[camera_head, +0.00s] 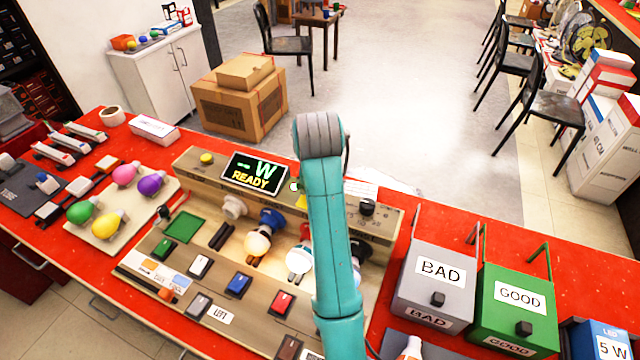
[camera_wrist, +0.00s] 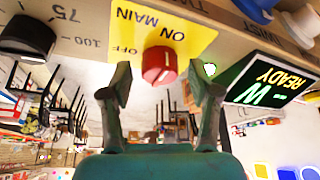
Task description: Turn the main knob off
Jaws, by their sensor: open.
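The main knob (camera_wrist: 160,66) is red with a pale mark and sits on a yellow plate (camera_wrist: 190,30) lettered MAIN, ON and OFF, upside down in the wrist view. I cannot tell for sure which word its mark points at. My gripper (camera_wrist: 161,86) is open, with one finger on each side of the knob, close to it; I see no clear contact. In the head view my arm hides the knob and gripper, and only an edge of the yellow plate (camera_head: 301,201) shows.
The display (camera_head: 254,174) reads "- W READY", beside a lit green lamp (camera_head: 295,185). A black dial (camera_wrist: 28,38) is near one finger. Bulbs in sockets (camera_head: 258,242) and coloured switches (camera_head: 238,285) lie in front. BAD (camera_head: 436,285) and GOOD (camera_head: 515,310) bins stand right.

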